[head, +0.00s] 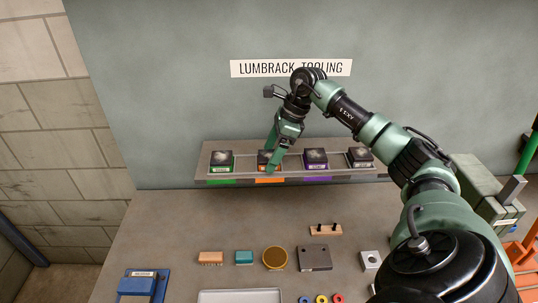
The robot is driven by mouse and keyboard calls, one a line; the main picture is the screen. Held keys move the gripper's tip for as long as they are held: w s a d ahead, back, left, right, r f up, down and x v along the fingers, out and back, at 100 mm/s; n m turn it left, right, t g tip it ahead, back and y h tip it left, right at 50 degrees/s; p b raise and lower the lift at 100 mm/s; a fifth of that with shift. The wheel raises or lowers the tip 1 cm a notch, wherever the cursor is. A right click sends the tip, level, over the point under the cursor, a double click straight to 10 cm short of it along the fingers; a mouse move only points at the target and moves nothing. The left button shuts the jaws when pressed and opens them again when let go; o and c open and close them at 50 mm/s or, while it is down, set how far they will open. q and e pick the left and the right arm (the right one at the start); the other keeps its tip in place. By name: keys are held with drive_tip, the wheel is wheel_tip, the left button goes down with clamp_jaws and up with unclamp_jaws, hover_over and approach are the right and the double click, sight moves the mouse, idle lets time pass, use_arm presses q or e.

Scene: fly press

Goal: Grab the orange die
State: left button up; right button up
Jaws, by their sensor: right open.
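The orange die (262,158) is a dark block with an orange label. It sits on the grey wall shelf (208,149), above an orange strip (268,180). My right gripper (271,158) is at this die, with its green fingers pointing down and open. The fingers hide part of the die's right side, and I cannot tell whether they touch it. A similar die with a green label (221,159) stands to its left. A purple-labelled die (315,157) and another dark die (359,156) stand to its right. My left gripper is not in view.
Below the shelf, the bench holds a tan block (210,258), a teal block (244,257), a gold disc (275,258), a dark plate (315,257) and a pegged wooden piece (325,230). A pale tray (240,297) lies in front. A green box (475,185) stands right.

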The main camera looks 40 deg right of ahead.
drive_tip(key=shift+a+f, duration=0.1)
drive_tip(key=shift+f, duration=0.1)
clamp_jaws()
drive_tip(key=shift+w+r, duration=0.1)
drive_tip(key=shift+r, duration=0.05)
